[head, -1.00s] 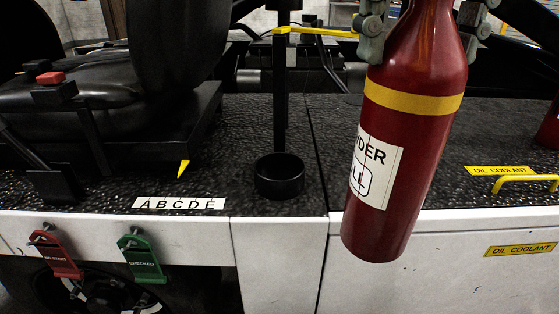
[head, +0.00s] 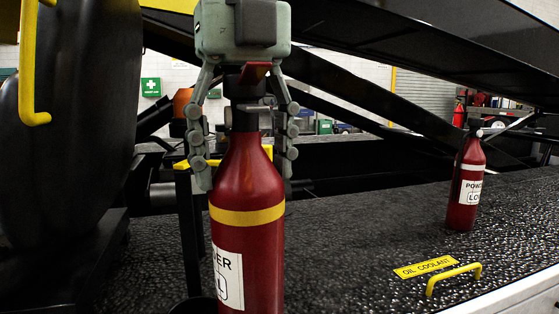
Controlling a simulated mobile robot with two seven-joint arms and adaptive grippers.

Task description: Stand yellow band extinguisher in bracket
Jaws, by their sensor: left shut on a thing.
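The yellow band extinguisher (head: 240,262), red with a yellow band and a white label, hangs upright below my left gripper (head: 243,140). My left gripper is shut on its neck, just under the black and red valve head. The bracket (head: 190,225) is a black post with a yellow clip at the top and a black cup at the foot. The extinguisher covers part of the post and clip. Only the cup's left edge (head: 188,307) shows at the bottom. The extinguisher's base is out of view, so I cannot tell whether it is over or inside the cup. My right gripper is not in view.
Another red extinguisher (head: 467,185) with a pale band stands on the black textured deck (head: 350,235) at right. A yellow handle (head: 453,279) is by the oil coolant label (head: 426,266). The black seat (head: 75,100) is close at left; dark beams cross above.

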